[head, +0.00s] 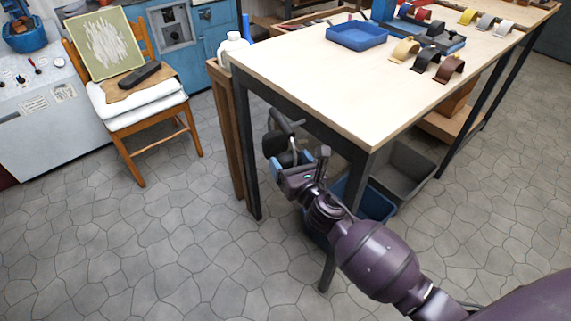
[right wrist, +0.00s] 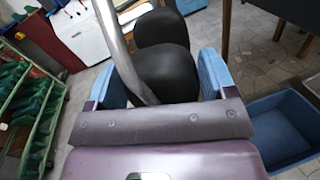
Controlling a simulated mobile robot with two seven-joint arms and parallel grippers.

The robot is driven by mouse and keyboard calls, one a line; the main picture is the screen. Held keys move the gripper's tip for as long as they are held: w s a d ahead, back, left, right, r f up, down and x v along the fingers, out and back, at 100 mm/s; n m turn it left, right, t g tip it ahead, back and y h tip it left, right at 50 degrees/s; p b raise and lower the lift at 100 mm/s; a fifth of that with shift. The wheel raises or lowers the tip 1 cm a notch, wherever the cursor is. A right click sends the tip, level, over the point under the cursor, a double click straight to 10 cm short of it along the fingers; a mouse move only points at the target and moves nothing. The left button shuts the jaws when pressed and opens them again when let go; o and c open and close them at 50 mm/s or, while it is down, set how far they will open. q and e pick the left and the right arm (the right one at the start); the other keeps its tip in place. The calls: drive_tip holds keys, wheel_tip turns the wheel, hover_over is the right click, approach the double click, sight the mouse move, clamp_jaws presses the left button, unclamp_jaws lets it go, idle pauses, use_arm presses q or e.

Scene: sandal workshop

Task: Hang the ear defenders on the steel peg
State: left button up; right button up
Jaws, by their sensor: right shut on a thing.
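My right gripper (head: 284,167) is beside the near left end of the workbench, below its top. It is shut on the ear defenders (head: 274,143), which have dark rounded cups. In the right wrist view, the black cups (right wrist: 165,72) sit between and beyond the blue finger pads of the gripper (right wrist: 163,88). A grey metal bar (right wrist: 122,55) runs down past the cups there. I cannot tell whether it is the headband or the steel peg. I cannot make out the peg for certain in either view. My left gripper is not in view.
The workbench (head: 330,85) carries a blue tray (head: 356,35) and several curved straps. Its dark legs and a grey bin (head: 405,172) and a blue bin (head: 375,203) are close to my right arm. A chair (head: 140,108) stands left. The floor between is clear.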

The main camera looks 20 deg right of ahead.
drive_tip(key=shift+w+d+f+b, duration=0.15)
drive_tip(key=shift+w+d, duration=0.1)
drive_tip(key=shift+d, duration=0.45)
drive_tip(key=shift+w+d+r+b, duration=0.1)
drive_tip(key=shift+w+d+b, duration=0.1)
drive_tip(key=shift+d, duration=0.5)
drive_tip(key=shift+w+d+f, duration=0.25)
drive_tip(key=shift+d+f, duration=0.2)
drive_tip(key=shift+d, duration=0.05)
drive_tip(key=o, duration=1)
drive_tip(key=shift+f, duration=0.1)
drive_tip(key=shift+s, duration=0.1)
drive_tip(key=s, duration=0.7)
drive_tip(key=s+d, duration=0.1)
drive_tip(key=s, duration=0.2)
drive_tip(key=shift+s+d+p, duration=0.1)
drive_tip(key=shift+s+p, duration=0.2)
